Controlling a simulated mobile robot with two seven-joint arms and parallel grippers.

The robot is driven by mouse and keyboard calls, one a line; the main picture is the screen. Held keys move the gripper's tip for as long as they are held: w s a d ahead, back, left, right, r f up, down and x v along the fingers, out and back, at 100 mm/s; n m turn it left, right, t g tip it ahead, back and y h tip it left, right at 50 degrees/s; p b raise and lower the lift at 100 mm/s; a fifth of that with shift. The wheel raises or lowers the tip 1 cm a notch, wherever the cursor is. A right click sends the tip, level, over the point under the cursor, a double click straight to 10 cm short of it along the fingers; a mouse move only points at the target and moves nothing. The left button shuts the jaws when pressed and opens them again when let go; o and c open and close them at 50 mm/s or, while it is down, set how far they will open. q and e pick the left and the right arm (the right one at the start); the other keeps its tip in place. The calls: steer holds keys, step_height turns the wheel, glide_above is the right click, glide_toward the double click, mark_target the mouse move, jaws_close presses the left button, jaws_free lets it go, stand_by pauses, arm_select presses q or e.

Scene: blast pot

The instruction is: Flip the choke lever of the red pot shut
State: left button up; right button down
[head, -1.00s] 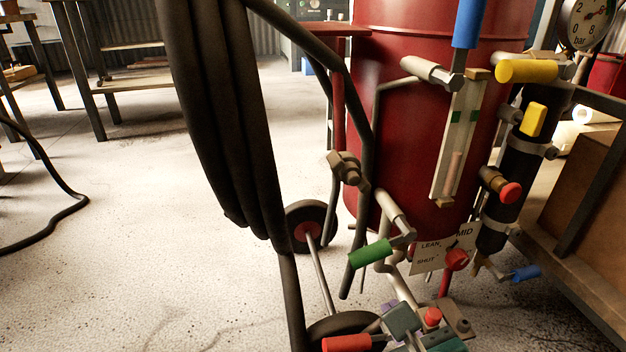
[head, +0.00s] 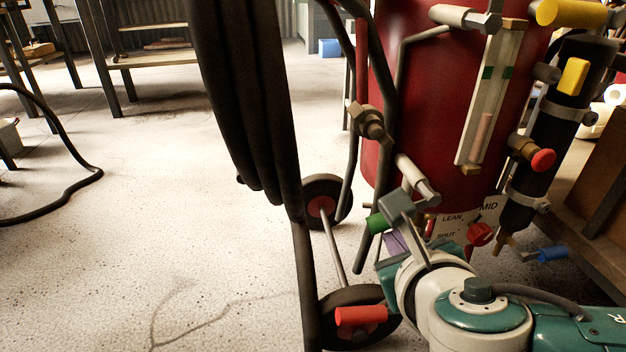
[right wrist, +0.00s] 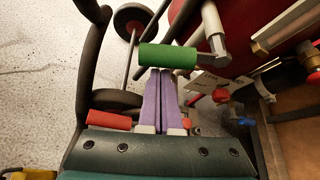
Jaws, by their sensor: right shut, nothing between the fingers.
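The red pot (head: 440,110) stands at the right of the head view. A lever with a green handle (head: 377,223) sits low on its pipework, beside a white plate (head: 484,210) lettered LEAN, MID and SHUT. In the head view my right arm hides part of this lever. The green handle (right wrist: 168,56) shows whole in the right wrist view, lying across the picture. My right gripper (head: 390,236) is shut and empty. Its purple fingertips (right wrist: 159,70) are right at the green handle's near side; whether they touch it I cannot tell. My left gripper is out of view.
A red handle (head: 361,316) sits low near a wheel (head: 345,300). Thick dark hoses (head: 250,100) hang at the left of the pot. A red knob (head: 480,234) and a blue handle (head: 552,254) are to the right. The floor at left is mostly clear.

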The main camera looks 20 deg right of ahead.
steer(key=r+m+y+p, duration=0.1)
steer(key=p, duration=0.1)
steer(key=a+r+m+y+p, duration=0.1)
steer(key=p, duration=0.2)
steer(key=shift+r+p, duration=0.3)
steer(key=shift+w+m+y, duration=0.1)
steer(key=shift+m+y, duration=0.2)
steer(key=shift+f, duration=0.1)
